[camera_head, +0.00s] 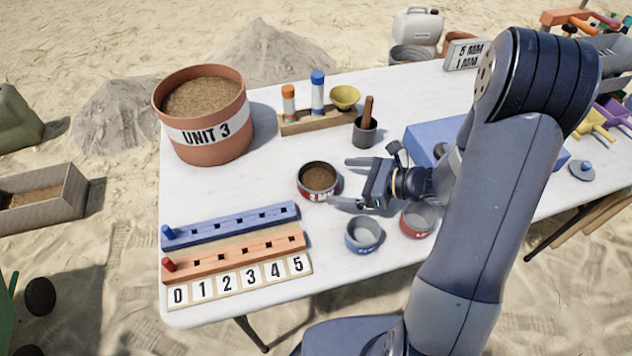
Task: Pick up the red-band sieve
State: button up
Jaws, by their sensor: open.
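Two round vessels with red bands stand on the white table. One holds brown soil (318,178) and has white marks on its red band. The other is a red-band sieve (418,233) with a pale, empty inside, partly hidden by my arm. A blue-band sieve (363,248) stands left of the empty red one. My gripper (342,182) is open and points left, with its jaws at the right side of the soil-filled vessel. Its lower finger is close to that vessel's front right rim. I cannot tell whether they touch.
A large "UNIT 3" pot (205,142) stands at the back left. Blue (232,225) and orange (236,257) peg rails lie front left with a number strip (240,281). A mortar (364,139) and a wooden bottle rack (310,122) stand behind.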

send_near(301, 179)
jog(key=shift+x, duration=2.2)
jog(key=shift+w+r, duration=0.1)
jog(key=c, duration=0.8)
jog(key=shift+c, duration=0.2)
notch_tip(301, 179, up, 10)
jog(key=p, duration=0.1)
jog(key=shift+p, duration=0.3)
